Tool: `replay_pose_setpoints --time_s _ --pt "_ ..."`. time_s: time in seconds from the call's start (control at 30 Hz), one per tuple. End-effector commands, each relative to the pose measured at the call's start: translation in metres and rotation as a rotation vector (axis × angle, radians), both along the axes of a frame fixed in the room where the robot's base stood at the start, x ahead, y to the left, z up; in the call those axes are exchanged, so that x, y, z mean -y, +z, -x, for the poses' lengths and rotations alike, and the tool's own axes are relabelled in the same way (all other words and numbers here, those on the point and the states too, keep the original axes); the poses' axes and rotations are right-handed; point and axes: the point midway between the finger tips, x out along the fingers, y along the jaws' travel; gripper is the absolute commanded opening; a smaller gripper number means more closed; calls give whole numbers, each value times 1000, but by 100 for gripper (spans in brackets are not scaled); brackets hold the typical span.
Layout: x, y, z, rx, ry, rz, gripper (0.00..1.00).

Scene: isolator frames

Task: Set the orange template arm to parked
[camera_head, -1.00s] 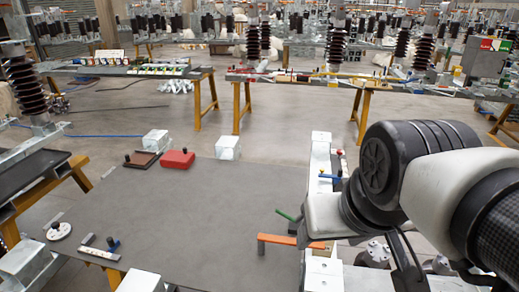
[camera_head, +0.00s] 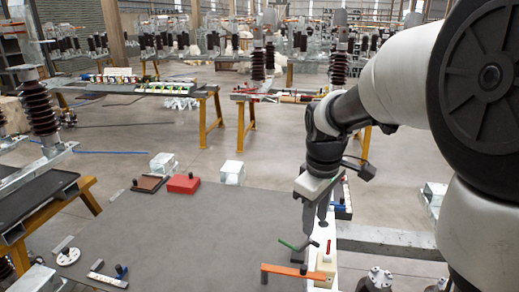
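The orange template arm (camera_head: 285,269) lies near the right edge of the grey table (camera_head: 190,240), close to the bottom of the view. A green lever (camera_head: 289,245) lies just left of and below the fingertips. My arm's links cover the right side.
A red box (camera_head: 184,183), a brown tray (camera_head: 149,184) and white blocks (camera_head: 232,172) stand along the table's back edge. A white disc (camera_head: 67,257) and a pale bar (camera_head: 107,280) lie at the left. The table's middle is clear. A small red piece (camera_head: 328,246) stands by the gripper.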

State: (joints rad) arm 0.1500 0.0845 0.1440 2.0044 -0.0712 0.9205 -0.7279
Motion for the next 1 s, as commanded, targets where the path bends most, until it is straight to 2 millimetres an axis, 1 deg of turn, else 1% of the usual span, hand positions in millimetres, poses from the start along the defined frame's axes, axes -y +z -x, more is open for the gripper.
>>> replay_pose_setpoints --time_s 0.03,0.1,0.2,0.3,0.47,0.57,1.0 --pt "2 -8 -14 -41 57 -4 35" --pt "3 -23 -29 -79 137 -8 35" --pt "5 -41 -44 -115 221 -17 35" --pt "6 -52 -51 -134 270 -24 35" --pt "6 -66 -53 -142 291 -27 35" --pt "5 -81 -53 -144 289 -28 35" --pt "5 -176 -52 -145 288 -28 35"
